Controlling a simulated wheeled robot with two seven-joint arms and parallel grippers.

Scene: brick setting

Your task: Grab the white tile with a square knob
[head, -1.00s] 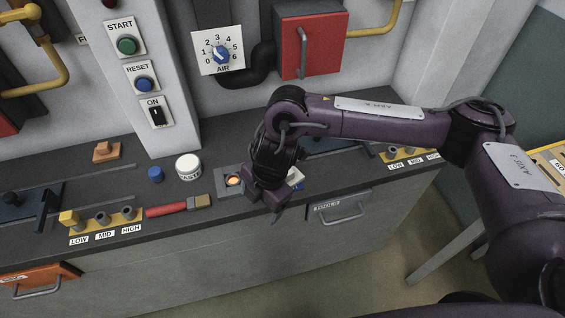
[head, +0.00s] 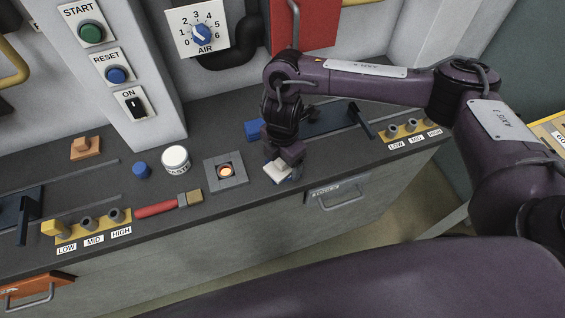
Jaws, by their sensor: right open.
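A white tile (head: 276,172) lies on the dark bench top near its front edge, right of the square plate with the glowing round centre. My right gripper (head: 286,160) is open, pointing down right over the tile. Its fingers hide the tile's back part and any knob on it. Something blue shows at the tile's right side, too small to make out. I cannot tell whether the fingers touch the tile. My left gripper is not in view.
The plate with the glowing centre (head: 226,184) sits left of the tile. A white jar (head: 175,158), a blue knob (head: 141,170), a red-handled brush (head: 165,206) and an orange-brown knobbed tile (head: 86,148) stand further left. A blue block (head: 252,130) lies behind my gripper. A drawer handle (head: 342,198) juts below the bench edge.

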